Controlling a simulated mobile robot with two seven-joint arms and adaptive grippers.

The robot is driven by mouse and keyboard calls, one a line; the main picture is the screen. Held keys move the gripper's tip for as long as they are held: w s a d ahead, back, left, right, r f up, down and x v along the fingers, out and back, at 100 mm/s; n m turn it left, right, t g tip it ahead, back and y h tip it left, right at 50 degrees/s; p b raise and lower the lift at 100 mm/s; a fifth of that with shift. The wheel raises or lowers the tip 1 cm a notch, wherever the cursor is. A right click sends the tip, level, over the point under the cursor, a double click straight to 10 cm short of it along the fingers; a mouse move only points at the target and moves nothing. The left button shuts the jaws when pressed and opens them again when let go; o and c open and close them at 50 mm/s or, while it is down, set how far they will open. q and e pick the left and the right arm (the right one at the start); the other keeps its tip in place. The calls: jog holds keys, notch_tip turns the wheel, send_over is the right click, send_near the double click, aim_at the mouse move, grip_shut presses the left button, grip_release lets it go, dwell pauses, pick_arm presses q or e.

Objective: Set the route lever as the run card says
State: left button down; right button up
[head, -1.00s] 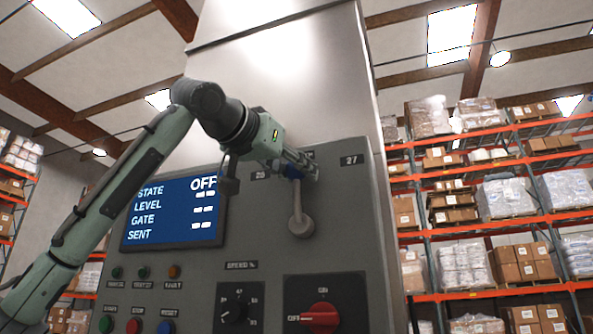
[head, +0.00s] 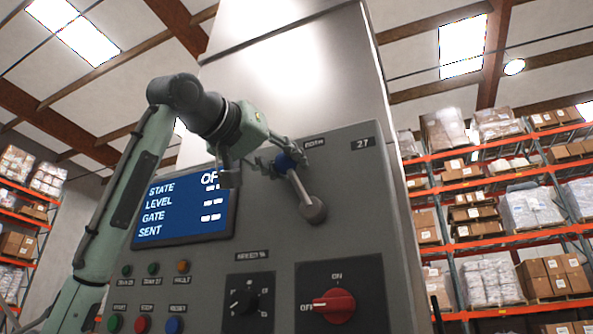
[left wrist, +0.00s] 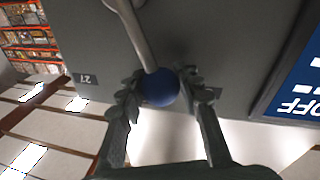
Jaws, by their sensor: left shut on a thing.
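The route lever (head: 303,190) is a grey arm on a round hub on the grey panel. It leans up and to the left from its hub and ends in a blue knob (head: 285,163). My left gripper (head: 288,156) is shut on the blue knob. In the left wrist view the knob (left wrist: 161,88) sits between its two fingers (left wrist: 160,75). A "27" plate (head: 362,143) is at the upper right of the lever. The plate on the lever's left is hidden behind my gripper in the head view. No run card is seen.
A blue screen (head: 184,207) left of the lever reads STATE, LEVEL, GATE and SENT, partly covered by my gripper. Below are buttons, a black speed dial (head: 244,301) and a red switch (head: 334,306) pointing at OFF. Pallet racks (head: 500,235) stand at the right.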

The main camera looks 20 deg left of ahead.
pick_arm(q)
jog(key=shift+a+f+n+b, duration=0.5)
jog(key=shift+a+n+b, duration=0.3)
jog(key=shift+n, duration=0.4)
pick_arm(e)
jog(key=shift+d+v, duration=0.15)
jog(key=shift+v, duration=1.1)
jog(key=shift+d+v, duration=0.2)
jog(key=shift+v, duration=1)
jog(key=shift+d+r, duration=0.1)
pick_arm(q)
jog(key=c, duration=1)
grip_release()
jog(key=shift+a, duration=0.1)
jog(key=v, duration=1.2)
jog(key=shift+f, duration=0.1)
